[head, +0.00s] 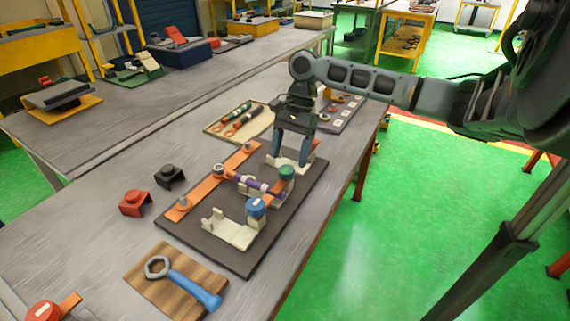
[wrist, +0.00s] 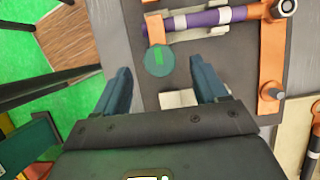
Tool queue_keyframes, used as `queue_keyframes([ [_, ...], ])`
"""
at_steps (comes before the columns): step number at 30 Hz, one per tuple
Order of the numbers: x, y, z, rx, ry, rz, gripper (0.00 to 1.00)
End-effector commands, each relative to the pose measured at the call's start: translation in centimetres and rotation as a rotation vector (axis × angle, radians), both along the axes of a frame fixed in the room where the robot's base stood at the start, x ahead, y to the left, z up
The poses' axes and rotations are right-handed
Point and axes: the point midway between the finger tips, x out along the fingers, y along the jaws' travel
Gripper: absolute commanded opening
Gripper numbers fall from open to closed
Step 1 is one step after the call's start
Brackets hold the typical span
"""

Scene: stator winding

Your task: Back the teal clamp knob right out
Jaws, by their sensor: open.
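The teal clamp knob (head: 287,172) is a round green-teal cap on an orange clamp arm, at the right end of a purple bar (head: 256,185) with pale bands. My gripper (head: 290,162) points down beside the knob, over a cream block at the board's far right. In the wrist view my gripper (wrist: 162,75) is open with nothing between its fingers. I cannot tell the height gap to the knob.
A blue knob (head: 256,207) stands on a cream bracket nearer the front of the dark board (head: 235,255). An orange bar (head: 213,181) runs along its left. Red (head: 134,202) and black (head: 169,176) blocks sit left. A wrench (head: 187,285) lies in front. Bare tabletop lies at left.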

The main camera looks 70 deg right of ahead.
Motion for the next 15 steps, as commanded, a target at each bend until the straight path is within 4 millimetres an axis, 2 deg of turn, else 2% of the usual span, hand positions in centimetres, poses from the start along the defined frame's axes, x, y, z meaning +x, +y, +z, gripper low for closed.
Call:
queue_keyframes([
  [6, 0.2, 1.0, -2.5, 0.001, 0.001, 0.0, 0.72],
  [15, 0.3, 1.3, -3.2, 0.0, 0.0, 0.0, 0.72],
])
